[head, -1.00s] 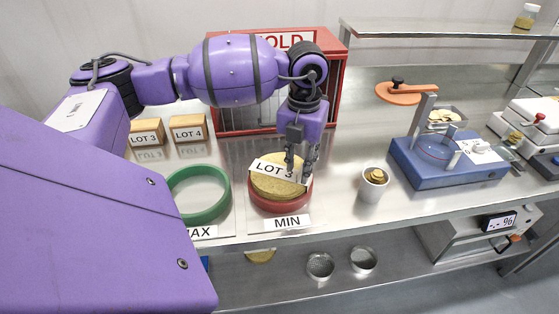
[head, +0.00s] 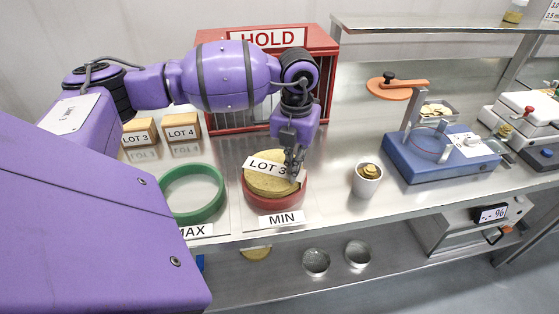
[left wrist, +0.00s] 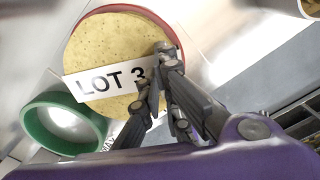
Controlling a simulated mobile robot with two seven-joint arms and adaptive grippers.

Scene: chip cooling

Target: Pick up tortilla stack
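The tortilla stack (head: 268,184) is a round, yellow, speckled stack. It sits within a red ring (head: 302,192) above the MIN label and carries a white LOT 3 strip (head: 265,166) across its top. My left gripper (head: 292,165) points down at the stack's right side, by the end of the strip. In the left wrist view the stack (left wrist: 115,50) lies below the gripper (left wrist: 152,76). Its fingertips are apart, with the strip's end showing between them. I cannot tell whether they touch the stack. My right gripper is not in view.
A green ring (head: 217,205) lies left of the red ring, near the MAX label. A white cup (head: 367,185) and a blue device (head: 440,160) stand to the right. The red HOLD cage (head: 322,48) and LOT 3 and LOT 4 blocks (head: 182,130) are behind. The counter's front edge is close.

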